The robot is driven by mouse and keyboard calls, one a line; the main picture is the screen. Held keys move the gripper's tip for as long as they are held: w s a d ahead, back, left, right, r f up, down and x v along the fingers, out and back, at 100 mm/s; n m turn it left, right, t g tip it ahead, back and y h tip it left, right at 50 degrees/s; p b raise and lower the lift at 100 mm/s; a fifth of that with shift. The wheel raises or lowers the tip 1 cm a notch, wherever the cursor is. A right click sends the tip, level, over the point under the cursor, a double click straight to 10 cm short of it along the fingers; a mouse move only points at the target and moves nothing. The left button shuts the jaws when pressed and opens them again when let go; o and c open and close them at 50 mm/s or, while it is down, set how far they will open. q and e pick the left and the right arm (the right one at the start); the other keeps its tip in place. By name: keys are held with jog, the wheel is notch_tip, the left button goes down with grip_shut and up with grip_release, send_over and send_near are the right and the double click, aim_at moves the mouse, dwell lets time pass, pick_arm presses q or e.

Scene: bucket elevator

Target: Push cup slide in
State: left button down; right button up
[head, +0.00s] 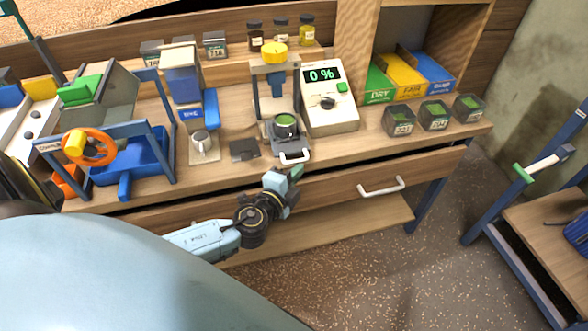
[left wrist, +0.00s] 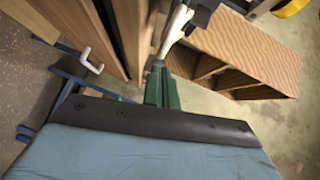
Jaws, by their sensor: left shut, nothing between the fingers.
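The cup slide (head: 294,154) is a grey tray with a white loop handle at the front of the bench, under a press-like stand with a yellow knob (head: 274,54). A dark cup with green contents (head: 286,122) sits on it. My left gripper (head: 296,173) is shut and empty, with its green fingertips just in front of and below the slide's handle. Whether they touch it is unclear. In the left wrist view the green fingers (left wrist: 161,88) are together, close to a white handle (left wrist: 177,25). My right gripper is out of view.
A meter reading 0 % (head: 322,73) stands right of the slide. Several labelled cups (head: 435,115) line the right. A drawer with a white handle (head: 381,187) lies below the bench edge.

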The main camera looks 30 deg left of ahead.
aim_at(297, 140)
pick_arm(q)
jog(key=shift+w+a+f, duration=0.15)
jog(key=shift+w+a, duration=0.25)
jog(key=shift+a, duration=0.15)
